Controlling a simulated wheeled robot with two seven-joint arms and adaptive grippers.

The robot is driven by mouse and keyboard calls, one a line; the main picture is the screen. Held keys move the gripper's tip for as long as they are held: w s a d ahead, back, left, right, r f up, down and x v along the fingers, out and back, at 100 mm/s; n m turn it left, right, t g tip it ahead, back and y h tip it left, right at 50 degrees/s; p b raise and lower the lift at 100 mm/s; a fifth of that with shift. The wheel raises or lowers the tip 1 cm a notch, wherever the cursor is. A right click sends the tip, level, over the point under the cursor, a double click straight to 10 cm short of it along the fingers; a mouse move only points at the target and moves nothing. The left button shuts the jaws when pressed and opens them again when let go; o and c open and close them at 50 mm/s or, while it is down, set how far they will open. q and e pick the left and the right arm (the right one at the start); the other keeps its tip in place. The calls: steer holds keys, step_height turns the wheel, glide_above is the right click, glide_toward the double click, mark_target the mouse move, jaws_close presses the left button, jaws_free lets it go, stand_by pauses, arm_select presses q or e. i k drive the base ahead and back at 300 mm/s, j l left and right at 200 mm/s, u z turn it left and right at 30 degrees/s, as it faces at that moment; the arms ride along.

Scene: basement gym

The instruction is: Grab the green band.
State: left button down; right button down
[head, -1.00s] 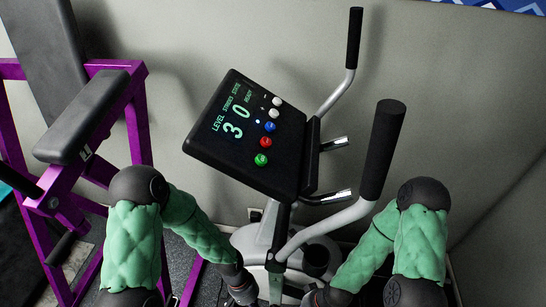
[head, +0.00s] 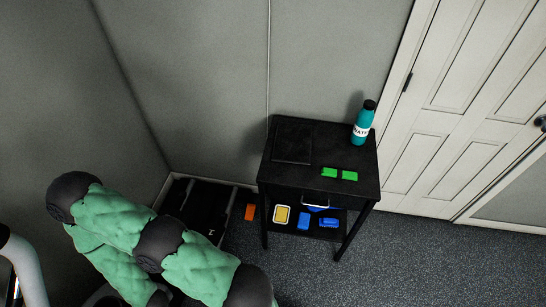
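Two small bright green pieces lie side by side on top of a black side table, a left piece (head: 329,172) and a right piece (head: 349,175). They lie near the table's front edge. I cannot tell whether they are one folded band or two separate things. Neither gripper shows in the head view.
A teal bottle (head: 362,124) stands at the table's (head: 275,160) back right, and a flat black item (head: 292,143) lies at its left. The lower shelf holds blue and yellow items. An orange block (head: 250,212) is left of the table. Carpet (head: 400,260) in front is clear.

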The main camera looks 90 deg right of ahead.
mark_target(339, 173)
steer(key=k+z, duration=0.2)
steer(key=z, duration=0.25)
steer(key=k+l+z, duration=0.15)
steer(key=z, duration=0.35)
steer(key=k+l+z, duration=0.2)
steer(key=z, duration=0.25)
steer(key=j+z, duration=0.1)
steer(key=z, duration=0.75)
steer(key=j+z, duration=0.3)
steer(key=z, duration=0.2)
steer(key=j+z, duration=0.3)
steer(key=z, duration=0.2)
steer(key=j+z, duration=0.3)
steer(key=z, duration=0.2)
